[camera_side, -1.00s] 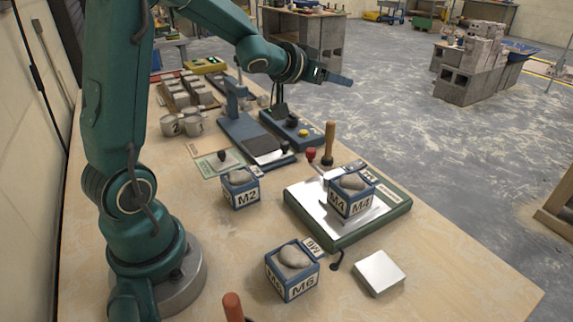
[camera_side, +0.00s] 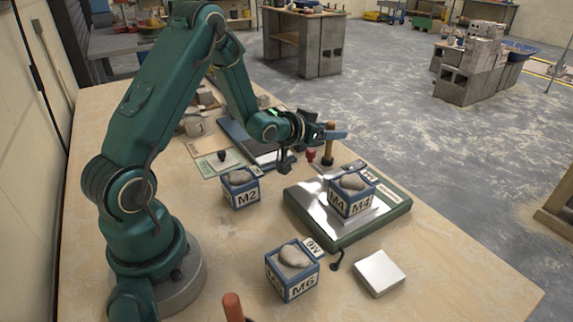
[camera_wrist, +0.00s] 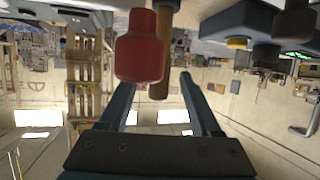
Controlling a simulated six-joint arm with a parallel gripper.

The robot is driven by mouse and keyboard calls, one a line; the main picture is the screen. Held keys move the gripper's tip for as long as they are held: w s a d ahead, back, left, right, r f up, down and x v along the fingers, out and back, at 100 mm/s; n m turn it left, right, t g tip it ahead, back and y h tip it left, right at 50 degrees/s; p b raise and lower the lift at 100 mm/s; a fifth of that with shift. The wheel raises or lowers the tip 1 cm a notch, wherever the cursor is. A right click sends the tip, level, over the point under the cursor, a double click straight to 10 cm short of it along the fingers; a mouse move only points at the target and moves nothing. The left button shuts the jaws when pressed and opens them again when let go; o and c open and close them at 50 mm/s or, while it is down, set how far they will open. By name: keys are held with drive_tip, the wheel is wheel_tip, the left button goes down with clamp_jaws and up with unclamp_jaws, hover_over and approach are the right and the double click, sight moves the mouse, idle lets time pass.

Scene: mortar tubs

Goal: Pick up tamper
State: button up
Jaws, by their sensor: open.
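The tamper (camera_side: 327,157) stands upright near the table's far edge, a wooden handle above a darker foot. In the side view my gripper (camera_side: 332,135) is at the height of the handle's upper part and overlaps it. In the wrist view, which is upside down, the wooden handle (camera_wrist: 160,82) shows between the tips of my open gripper (camera_wrist: 158,84). I cannot tell whether the handle is between the fingers or just beyond them. A red knob (camera_wrist: 140,50) covers part of the handle there.
The red-topped tool (camera_side: 311,155) stands just left of the tamper. A green-edged tray (camera_side: 318,232) with cube mould M4 (camera_side: 350,199) is in front. Mould M2 (camera_side: 240,190), mould M6 (camera_side: 292,272) and a white block (camera_side: 380,273) stand around.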

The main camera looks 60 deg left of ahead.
drive_tip(key=shift+x, duration=2)
clamp_jaws()
